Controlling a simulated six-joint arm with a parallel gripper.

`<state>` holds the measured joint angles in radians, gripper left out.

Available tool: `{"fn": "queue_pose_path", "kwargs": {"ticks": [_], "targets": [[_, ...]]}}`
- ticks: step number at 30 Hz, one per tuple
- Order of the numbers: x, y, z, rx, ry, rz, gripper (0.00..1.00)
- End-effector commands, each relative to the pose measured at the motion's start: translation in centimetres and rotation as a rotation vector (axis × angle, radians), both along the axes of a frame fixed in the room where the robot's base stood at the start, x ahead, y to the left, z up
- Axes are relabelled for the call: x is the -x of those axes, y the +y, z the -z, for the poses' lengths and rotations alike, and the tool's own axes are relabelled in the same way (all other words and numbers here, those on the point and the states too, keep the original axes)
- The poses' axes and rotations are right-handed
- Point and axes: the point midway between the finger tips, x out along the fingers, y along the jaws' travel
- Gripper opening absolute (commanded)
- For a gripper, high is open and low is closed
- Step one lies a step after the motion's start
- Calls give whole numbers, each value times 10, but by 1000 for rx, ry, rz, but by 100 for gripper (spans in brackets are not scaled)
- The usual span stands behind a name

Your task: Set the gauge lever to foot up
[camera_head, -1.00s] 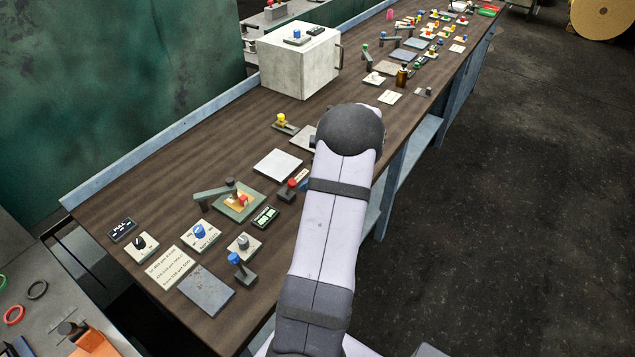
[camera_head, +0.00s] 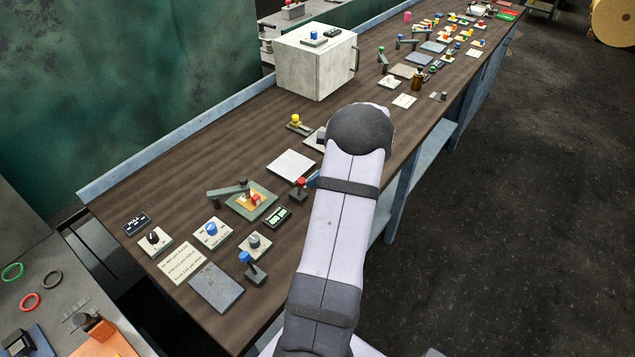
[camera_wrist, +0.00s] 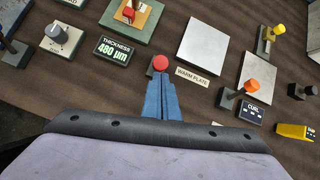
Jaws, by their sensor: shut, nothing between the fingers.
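A red-knobbed lever (camera_head: 300,186) stands on a dark base beside the thickness display (camera_head: 277,217). I see no label on it that names it as the gauge lever. In the wrist view the red knob (camera_wrist: 161,63) is right at the tips of my gripper (camera_wrist: 160,84). The thickness display (camera_wrist: 117,50) reads 480 µm. In the head view my fingertips (camera_head: 313,179) show just right of the knob.
A pale plate (camera_head: 291,165) lies behind the lever. A green pad (camera_head: 262,210) with a red-topped device is to its left. A blue-knobbed lever (camera_head: 253,270) stands nearer. In the wrist view an orange-knobbed lever (camera_wrist: 252,86) stands right, by the CURL display (camera_wrist: 251,110).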

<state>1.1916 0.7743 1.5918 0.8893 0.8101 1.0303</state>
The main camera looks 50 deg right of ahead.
Motion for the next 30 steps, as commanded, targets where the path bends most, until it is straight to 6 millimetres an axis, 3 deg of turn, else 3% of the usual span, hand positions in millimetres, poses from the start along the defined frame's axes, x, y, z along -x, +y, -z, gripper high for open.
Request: {"fn": "queue_pose_path", "kwargs": {"ticks": [18, 30], "targets": [[-50, 0, -17, 0, -1, -2, 0], [-67, 1, -16, 0, -3, -1, 0]]}}
